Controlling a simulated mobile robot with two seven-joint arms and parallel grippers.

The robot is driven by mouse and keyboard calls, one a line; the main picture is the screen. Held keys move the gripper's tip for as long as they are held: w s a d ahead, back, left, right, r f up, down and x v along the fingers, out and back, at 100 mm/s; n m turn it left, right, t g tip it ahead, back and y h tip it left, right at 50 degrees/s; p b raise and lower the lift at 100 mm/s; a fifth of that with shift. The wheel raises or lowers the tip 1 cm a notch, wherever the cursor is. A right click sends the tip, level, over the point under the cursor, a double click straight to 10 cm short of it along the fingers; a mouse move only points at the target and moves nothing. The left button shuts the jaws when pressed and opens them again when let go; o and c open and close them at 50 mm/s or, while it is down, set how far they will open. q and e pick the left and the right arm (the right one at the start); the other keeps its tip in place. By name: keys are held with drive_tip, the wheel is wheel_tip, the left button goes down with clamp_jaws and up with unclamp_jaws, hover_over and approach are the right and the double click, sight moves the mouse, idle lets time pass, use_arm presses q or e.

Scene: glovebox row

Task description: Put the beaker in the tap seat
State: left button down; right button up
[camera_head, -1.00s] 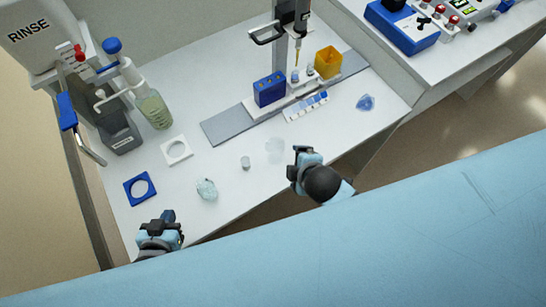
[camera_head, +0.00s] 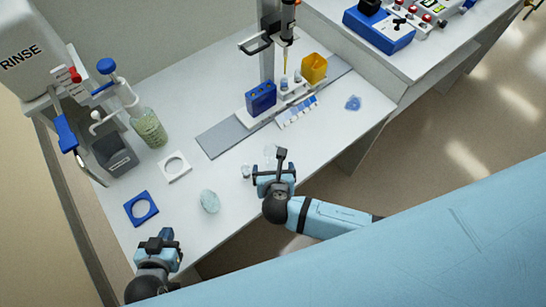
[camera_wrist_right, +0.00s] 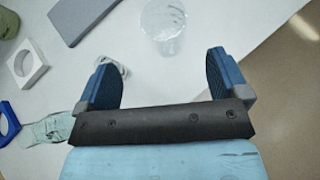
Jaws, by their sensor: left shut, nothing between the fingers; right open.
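A clear glass vessel, apparently the beaker (camera_wrist_right: 163,25), stands on the bench beyond my right gripper's fingers in the right wrist view. In the head view it is mostly hidden behind that gripper (camera_head: 275,175). My right gripper is open and empty, also seen in its wrist view (camera_wrist_right: 160,72). A blue square plate with a round hole (camera_head: 129,209) and a white one (camera_head: 164,171) lie empty on the left of the bench; I cannot tell which is the tap seat. My left gripper (camera_head: 160,243) is shut and empty by the near left bench edge.
The rinse tank (camera_head: 28,55), a blue-handled tap (camera_head: 66,134) and a green bottle (camera_head: 149,128) stand left. A blue rack (camera_head: 261,98) stands behind.

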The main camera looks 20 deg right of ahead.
sight(273, 150)
drive_tip(key=x, duration=1)
drive_tip(key=shift+d+f, duration=0.1)
drive_tip(key=shift+d, duration=0.15)
drive_tip(key=c, duration=1)
drive_tip(key=shift+c, duration=0.2)
wheel_tip(273, 150, up, 20)
drive_tip(key=p, duration=0.1)
drive_tip(key=s+d+r+n+y, duration=0.1)
drive_tip(key=d+r+n+y, duration=0.1)
drive_tip(key=d+r, duration=0.8)
drive_tip(key=shift+s+r+n+y, duration=0.3)
drive_tip(key=shift+s+r+y, duration=0.1)
